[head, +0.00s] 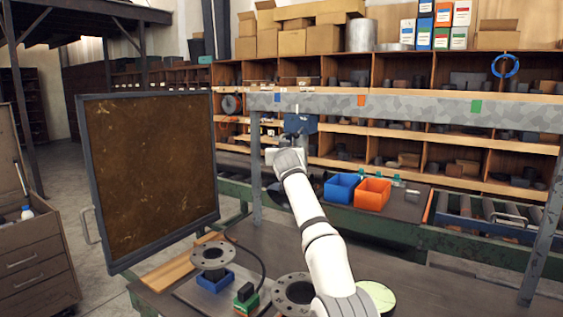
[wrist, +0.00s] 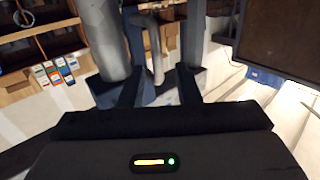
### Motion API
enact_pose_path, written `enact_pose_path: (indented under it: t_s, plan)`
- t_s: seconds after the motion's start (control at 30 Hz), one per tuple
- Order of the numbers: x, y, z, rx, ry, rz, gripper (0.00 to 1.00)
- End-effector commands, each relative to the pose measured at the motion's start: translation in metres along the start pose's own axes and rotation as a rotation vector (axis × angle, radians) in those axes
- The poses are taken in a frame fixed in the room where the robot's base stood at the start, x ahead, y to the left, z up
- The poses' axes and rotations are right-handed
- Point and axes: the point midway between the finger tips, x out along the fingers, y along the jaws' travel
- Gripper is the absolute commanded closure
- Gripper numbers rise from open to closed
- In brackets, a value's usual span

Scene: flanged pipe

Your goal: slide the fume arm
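The overhead grey rail (head: 400,105) crosses the head view, with blue, orange and green marks along it. A blue box-like part (head: 301,123) hangs at the rail near its blue mark and looks like part of the fume arm. My gripper (wrist: 160,76) is raised to this part; in the head view my wrist hides its fingers. In the wrist view the two dark fingers stand apart. A grey curved bar (wrist: 155,48) shows between and beyond them, with a thick grey tube (wrist: 101,38) to the left. I cannot tell whether the fingers touch the bar.
A dark framed panel (head: 150,180) stands left of the bench. Below are a flange (head: 212,256) on a blue support, a green block (head: 246,297) and another flange (head: 295,292). Blue (head: 341,187) and orange (head: 372,194) bins sit behind. Rail posts stand at both sides.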

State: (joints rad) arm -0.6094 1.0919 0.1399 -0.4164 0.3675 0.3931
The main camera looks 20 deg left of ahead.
Motion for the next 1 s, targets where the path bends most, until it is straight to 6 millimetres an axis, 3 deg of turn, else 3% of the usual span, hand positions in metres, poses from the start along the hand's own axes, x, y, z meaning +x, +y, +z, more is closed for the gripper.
enact_pose_path:
  t_s: [0.6,1.0]
  plan:
    - [-0.042,-0.001,0.007,0.001,-0.008,0.003,0.7]
    - [-0.049,-0.002,0.003,0.0,-0.011,0.002,0.7]
